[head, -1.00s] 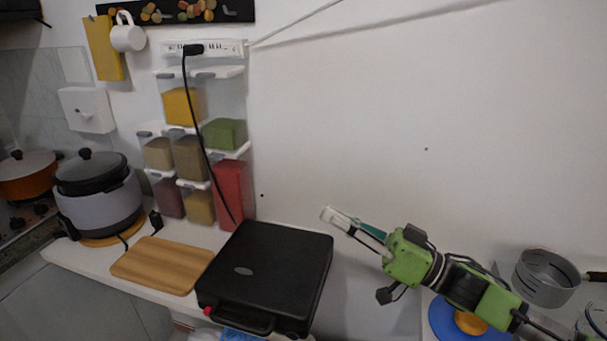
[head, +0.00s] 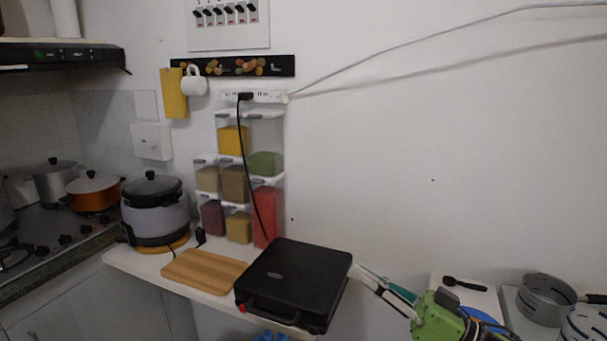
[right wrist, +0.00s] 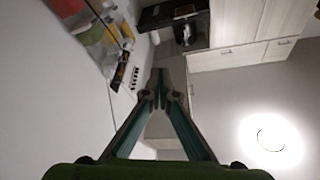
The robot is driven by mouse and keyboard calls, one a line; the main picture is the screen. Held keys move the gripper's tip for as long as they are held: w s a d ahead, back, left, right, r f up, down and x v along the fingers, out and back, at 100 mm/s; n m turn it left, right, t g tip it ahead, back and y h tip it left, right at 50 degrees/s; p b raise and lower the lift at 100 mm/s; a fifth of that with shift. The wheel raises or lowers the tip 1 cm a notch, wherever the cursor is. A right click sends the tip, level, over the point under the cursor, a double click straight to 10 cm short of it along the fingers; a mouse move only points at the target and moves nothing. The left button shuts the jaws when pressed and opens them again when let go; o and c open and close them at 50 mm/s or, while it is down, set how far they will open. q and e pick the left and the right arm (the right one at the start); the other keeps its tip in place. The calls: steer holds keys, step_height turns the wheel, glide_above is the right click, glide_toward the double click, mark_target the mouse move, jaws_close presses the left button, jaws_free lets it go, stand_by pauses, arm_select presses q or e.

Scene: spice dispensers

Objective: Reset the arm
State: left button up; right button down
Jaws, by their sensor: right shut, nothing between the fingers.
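My right gripper (head: 354,268) is at the lower right of the head view, beside the right edge of the black appliance. Its arm is green and comes in from the bottom right. In the right wrist view its fingers (right wrist: 160,92) meet at the tips and hold nothing. Whether the tips touch the appliance I cannot tell. My left gripper is not in view.
The closed black appliance (head: 293,283) and a wooden board (head: 203,271) lie on the white shelf. A grey cooker (head: 154,217) stands left. A metal strainer (head: 545,298) is at far right. The wall's middle is bare.

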step_height(320, 180, down, 19)
steer(key=s+m+t+h, duration=0.1)
steer(key=m+t+h, duration=0.35)
steer(key=h, duration=0.75)
steer(key=s+d+f+g+h, duration=0.25)
steer(key=s+f+g, duration=0.2)
steer(key=s, duration=0.45)
steer(key=s+d+f+m+g+h, duration=0.1)
steer(key=s+d+f+g+h, duration=0.2)
steer(key=s+f, duration=0.4)
steer(key=s+d+f+g+h, duration=0.1)
steer(key=s+d+f+g, duration=0.35)
steer(key=s, duration=0.55)
step_height(320, 180, down, 26)
steer(key=s+g, duration=0.2)
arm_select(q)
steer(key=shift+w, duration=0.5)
arm_select(e)
steer(key=s+d+f, duration=0.3)
steer(key=s+f, duration=1.4)
steer(key=shift+g, duration=0.35)
steer(key=shift+s+n, duration=0.1)
steer(key=shift+n, duration=0.15)
